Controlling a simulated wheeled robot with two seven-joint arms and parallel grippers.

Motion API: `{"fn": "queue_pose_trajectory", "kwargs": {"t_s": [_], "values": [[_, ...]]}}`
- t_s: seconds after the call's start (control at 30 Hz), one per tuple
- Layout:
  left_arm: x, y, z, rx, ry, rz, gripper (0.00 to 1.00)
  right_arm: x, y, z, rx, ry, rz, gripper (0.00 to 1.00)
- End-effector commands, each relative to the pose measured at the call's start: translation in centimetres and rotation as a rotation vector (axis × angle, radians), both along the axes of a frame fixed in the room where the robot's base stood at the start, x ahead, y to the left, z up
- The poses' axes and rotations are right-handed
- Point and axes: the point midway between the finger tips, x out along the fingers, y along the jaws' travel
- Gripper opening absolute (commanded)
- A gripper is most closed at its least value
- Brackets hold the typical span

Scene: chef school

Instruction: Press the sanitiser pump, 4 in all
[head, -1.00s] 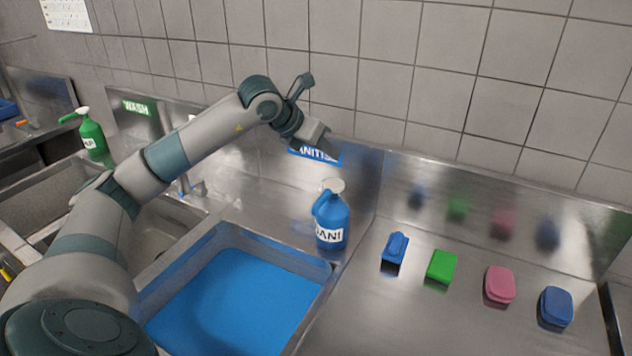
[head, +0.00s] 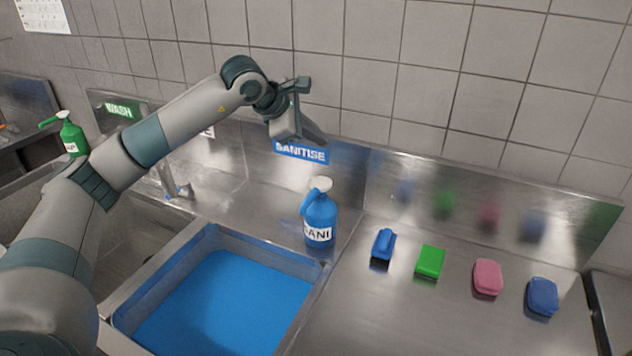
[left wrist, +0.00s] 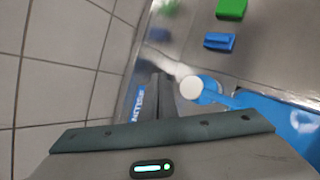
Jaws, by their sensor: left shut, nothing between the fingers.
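The blue sanitiser bottle (head: 320,217) with a white pump top (head: 320,184) and a "SANI" label stands upright on the steel counter, at the back right corner of the blue-filled basin. Its white pump top also shows in the left wrist view (left wrist: 192,88). My left gripper (head: 318,138) is shut and empty, above the bottle and near the "SANITISE" sign; it is apart from the pump. In the left wrist view, the fingers (left wrist: 163,90) point down just left of the pump top. My right gripper is not in view.
The sink basin (head: 122,320) holds blue liquid. A blue brush (head: 384,243), a green sponge (head: 430,261), a pink block (head: 488,277) and a blue block (head: 542,296) lie on the right counter. A green bottle (head: 72,137) stands far left. A tiled wall is close behind.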

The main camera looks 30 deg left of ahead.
Motion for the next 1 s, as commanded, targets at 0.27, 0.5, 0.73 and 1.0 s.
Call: {"fn": "queue_pose_trajectory", "kwargs": {"t_s": [0.27,0.5,0.73,1.0], "values": [[0.0,0.0,-0.1,-0.001,0.001,0.001,0.0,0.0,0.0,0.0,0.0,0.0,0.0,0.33],[0.0,0.0,-1.1,-0.003,0.002,0.002,0.0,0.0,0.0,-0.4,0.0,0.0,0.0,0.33],[0.0,0.0,-3.2,-0.002,0.002,0.003,0.0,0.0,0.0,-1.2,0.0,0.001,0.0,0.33],[-0.1,0.1,-6.4,-0.002,0.002,0.003,0.0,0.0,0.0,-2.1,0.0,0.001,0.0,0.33]]}}
